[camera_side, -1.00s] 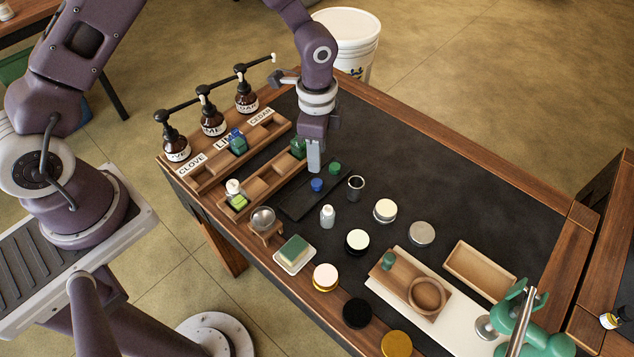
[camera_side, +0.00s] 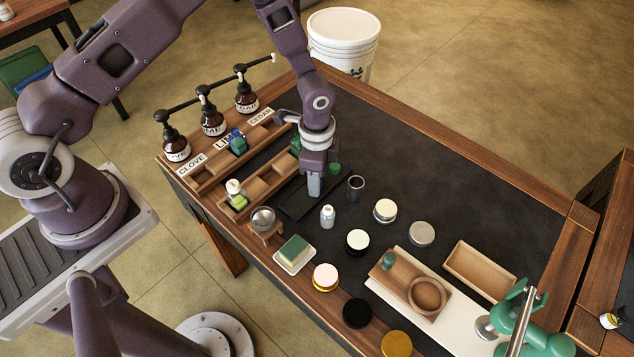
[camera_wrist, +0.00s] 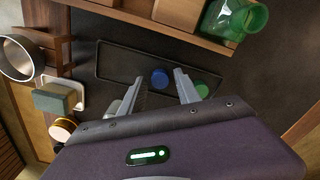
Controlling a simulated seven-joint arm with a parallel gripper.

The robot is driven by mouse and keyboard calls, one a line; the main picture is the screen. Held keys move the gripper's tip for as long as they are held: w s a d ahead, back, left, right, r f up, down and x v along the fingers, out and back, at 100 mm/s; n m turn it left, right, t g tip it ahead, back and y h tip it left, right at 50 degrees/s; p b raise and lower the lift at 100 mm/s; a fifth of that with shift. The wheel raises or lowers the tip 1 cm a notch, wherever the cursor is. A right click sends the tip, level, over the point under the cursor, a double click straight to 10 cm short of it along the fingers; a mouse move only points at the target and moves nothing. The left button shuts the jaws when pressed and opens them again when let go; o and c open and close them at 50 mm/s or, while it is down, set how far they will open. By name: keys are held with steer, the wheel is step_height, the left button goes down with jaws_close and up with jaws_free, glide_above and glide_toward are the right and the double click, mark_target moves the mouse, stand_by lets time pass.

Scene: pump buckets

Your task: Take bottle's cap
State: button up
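Two small round caps, one blue (camera_wrist: 159,78) and one green (camera_wrist: 201,91), lie on the black tray (camera_wrist: 112,62). My gripper (camera_wrist: 161,84) points down over the tray with its fingers apart and nothing held. In the wrist view the blue cap shows between the fingertips; the green cap is just outside the right finger. In the side view my gripper (camera_side: 314,188) hides the blue cap, and the green cap (camera_side: 334,168) shows at its right. An uncapped green bottle (camera_wrist: 236,18) lies in the wooden rack, partly hidden behind my gripper in the side view.
A white-capped bottle (camera_side: 327,216) and a metal cup (camera_side: 356,187) stand close to the tray. Several jars, a sponge on a dish (camera_side: 294,254) and a wooden tray (camera_side: 479,270) lie farther forward. Pump bottles (camera_side: 213,120) line the rack. The table's back right is clear.

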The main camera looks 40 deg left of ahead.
steer(key=shift+c, duration=0.5)
jaws_close()
steer(key=shift+r, duration=3.05)
